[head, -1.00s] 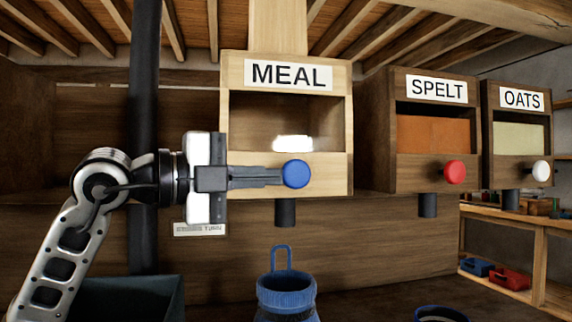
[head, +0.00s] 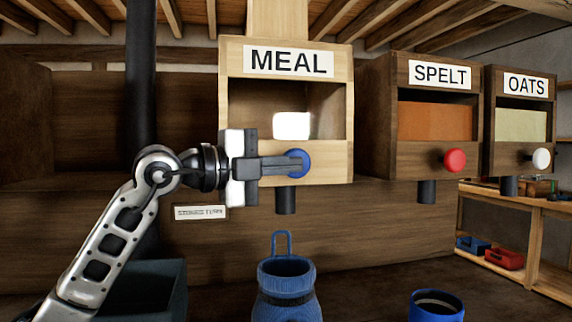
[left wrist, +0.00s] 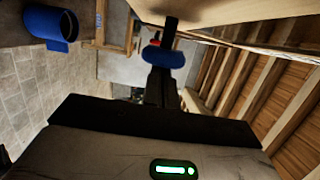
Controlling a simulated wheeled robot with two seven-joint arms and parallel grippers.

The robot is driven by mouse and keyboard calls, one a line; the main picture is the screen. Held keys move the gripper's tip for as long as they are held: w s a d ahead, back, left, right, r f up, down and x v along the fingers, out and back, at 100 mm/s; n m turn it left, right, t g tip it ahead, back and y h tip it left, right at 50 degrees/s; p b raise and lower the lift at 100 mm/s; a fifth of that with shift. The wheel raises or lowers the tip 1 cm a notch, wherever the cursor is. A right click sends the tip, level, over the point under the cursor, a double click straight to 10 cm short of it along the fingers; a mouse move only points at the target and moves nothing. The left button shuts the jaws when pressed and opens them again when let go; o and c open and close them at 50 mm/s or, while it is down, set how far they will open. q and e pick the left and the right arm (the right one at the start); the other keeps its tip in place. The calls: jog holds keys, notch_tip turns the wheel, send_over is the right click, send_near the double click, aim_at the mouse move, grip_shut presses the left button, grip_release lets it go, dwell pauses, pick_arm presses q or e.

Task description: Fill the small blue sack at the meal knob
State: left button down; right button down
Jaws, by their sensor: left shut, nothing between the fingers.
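The meal bin (head: 235,165) is pale wood with a MEAL label. Its round blue knob (head: 300,153) is on the front, and a dark spout (head: 285,200) hangs below. My left gripper (head: 303,163) is shut and empty, its fingers lying across the knob's face in the head view; whether they touch it I cannot tell. In the left wrist view the blue knob (left wrist: 163,57) is at the fingertips. The small blue sack (head: 285,292) stands upright with an open mouth and a raised loop, below the spout. My right gripper is out of view.
The spelt bin (head: 435,150) with a red knob and the oats bin (head: 520,155) with a white knob are to the right. A blue round container (head: 437,308) stands right of the sack. A bright white patch (head: 292,126) shows in the meal window.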

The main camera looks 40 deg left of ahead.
pick_arm(q)
jog(key=shift+w+a+r+p, duration=0.1)
jog(key=shift+w+a+p, duration=0.2)
jog(key=shift+w+a, duration=0.6)
jog(key=shift+a, duration=0.3)
jog(key=shift+a, duration=0.1)
dwell(1.4)
